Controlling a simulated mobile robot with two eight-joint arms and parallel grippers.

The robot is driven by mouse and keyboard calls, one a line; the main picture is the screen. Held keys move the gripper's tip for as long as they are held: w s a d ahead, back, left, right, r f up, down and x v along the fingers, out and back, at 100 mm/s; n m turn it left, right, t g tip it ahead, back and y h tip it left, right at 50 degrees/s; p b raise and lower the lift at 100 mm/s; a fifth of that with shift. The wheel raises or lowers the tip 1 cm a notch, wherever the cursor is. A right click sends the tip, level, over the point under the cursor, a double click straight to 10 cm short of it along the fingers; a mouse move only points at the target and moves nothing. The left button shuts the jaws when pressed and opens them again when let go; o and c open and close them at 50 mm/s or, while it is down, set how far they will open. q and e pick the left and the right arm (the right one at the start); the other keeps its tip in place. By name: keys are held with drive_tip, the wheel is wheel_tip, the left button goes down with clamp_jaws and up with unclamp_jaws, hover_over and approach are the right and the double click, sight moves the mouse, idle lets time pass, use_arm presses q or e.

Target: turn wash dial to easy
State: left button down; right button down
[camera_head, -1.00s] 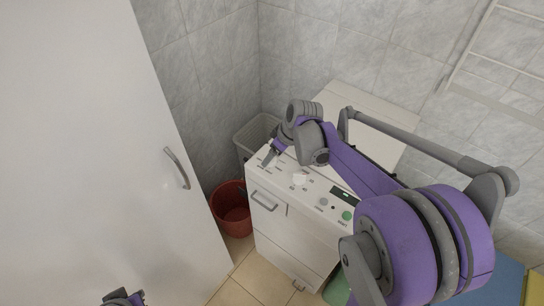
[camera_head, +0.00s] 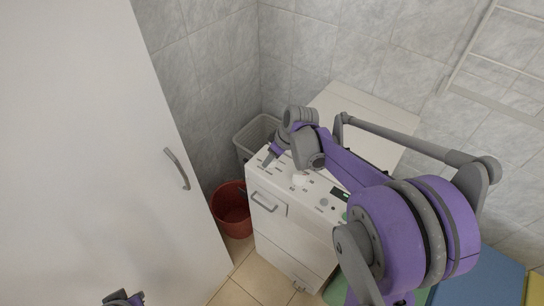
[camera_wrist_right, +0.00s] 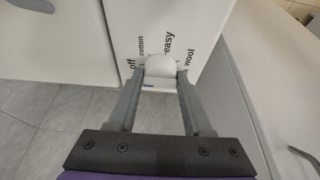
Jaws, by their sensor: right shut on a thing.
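The washing machine (camera_head: 290,238) is white, with a control panel along its top front edge. In the right wrist view the white wash dial (camera_wrist_right: 160,66) sits between the fingers of my right gripper (camera_wrist_right: 161,80), which is shut on it. Labels "off", "cotton", "easy" and "wool" fan around the dial. A small blue mark shows on its near flat part; I cannot tell which label it selects. In the head view my right gripper (camera_head: 268,160) is at the panel's left end and hides the dial. My left gripper (camera_head: 124,299) is cut off at the bottom edge.
A tall white cabinet door (camera_head: 95,130) with a grey handle fills the left. A red bin (camera_head: 232,213) and a pale basket (camera_head: 245,140) stand left of the machine. A white knob (camera_head: 299,180) and buttons lie further right on the panel.

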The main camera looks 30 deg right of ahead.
drive_tip(key=shift+m, duration=0.3)
drive_tip(key=m+h, duration=0.1)
drive_tip(key=m, duration=0.2)
drive_tip(key=shift+a+m+h+b, duration=0.2)
drive_tip(key=shift+m+h+b, duration=0.1)
drive_tip(key=shift+h+b, duration=0.1)
drive_tip(key=m+h, duration=0.1)
drive_tip(key=m, duration=0.1)
drive_tip(key=m+h, duration=0.1)
drive_tip(key=m, duration=0.2)
drive_tip(key=shift+a+b, duration=0.1)
drive_tip(key=shift+b, duration=0.25)
drive_tip(key=m+h, duration=0.1)
drive_tip(key=m, duration=0.2)
drive_tip(key=m+g, duration=0.1)
drive_tip(key=m, duration=0.2)
drive_tip(key=shift+w+a+h, duration=0.1)
drive_tip(key=shift+w+h, duration=0.05)
drive_tip(key=shift+h, duration=0.25)
drive_tip(key=shift+m+g, duration=1.1)
drive_tip(key=shift+m, duration=1.1)
drive_tip(key=shift+h, duration=0.3)
drive_tip(key=shift+c, duration=1.6)
unclamp_jaws()
